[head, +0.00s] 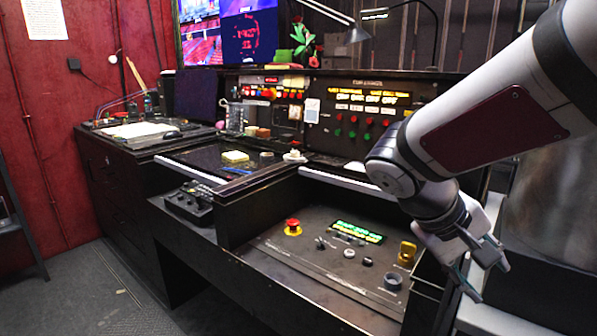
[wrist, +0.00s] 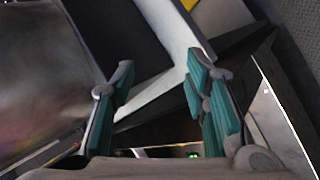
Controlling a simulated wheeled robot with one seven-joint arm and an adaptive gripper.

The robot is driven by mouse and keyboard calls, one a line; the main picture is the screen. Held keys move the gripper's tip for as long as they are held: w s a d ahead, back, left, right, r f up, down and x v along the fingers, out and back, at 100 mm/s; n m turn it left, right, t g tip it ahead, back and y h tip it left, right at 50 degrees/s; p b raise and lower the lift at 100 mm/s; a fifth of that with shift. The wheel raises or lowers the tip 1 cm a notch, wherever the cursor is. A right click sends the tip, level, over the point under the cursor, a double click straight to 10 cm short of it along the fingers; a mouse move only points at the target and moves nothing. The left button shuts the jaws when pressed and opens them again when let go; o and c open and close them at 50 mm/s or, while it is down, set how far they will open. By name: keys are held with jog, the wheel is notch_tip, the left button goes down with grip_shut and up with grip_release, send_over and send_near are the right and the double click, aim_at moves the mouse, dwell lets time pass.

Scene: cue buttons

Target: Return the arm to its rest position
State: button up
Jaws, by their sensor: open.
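My gripper (head: 488,277) hangs at the right end of the desk in the head view, beyond the console panel's right edge. Its fingers are apart and nothing is between them. In the wrist view the gripper (wrist: 165,90) shows two teal-padded fingers spread wide, with a pale edge and dark surfaces behind them. My arm comes in from the upper right of the head view and bends down to the gripper. The low console panel (head: 290,262) is left of the gripper, with a red button (head: 292,226) and a yellow switch (head: 407,252) on it.
A green-lit display (head: 357,232) and several knobs sit on the low panel. A raised back panel (head: 365,108) with lit buttons stands behind. A small black control box (head: 188,203) is on the desk at left. Open floor (head: 75,290) lies at the lower left.

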jog(key=s+a+f+m+y+b, duration=0.1)
jog(key=s+a+f+y+b, duration=0.2)
jog(key=s, duration=0.8)
jog(key=s+a+f+y+b, duration=0.2)
jog(key=s+a+f+y, duration=0.3)
jog(key=s, duration=0.6)
notch_tip(320, 180, up, 27)
jog(key=t+p, duration=0.3)
jog(key=p, duration=2.2)
jog(key=shift+w, duration=0.15)
jog(key=shift+r, duration=0.1)
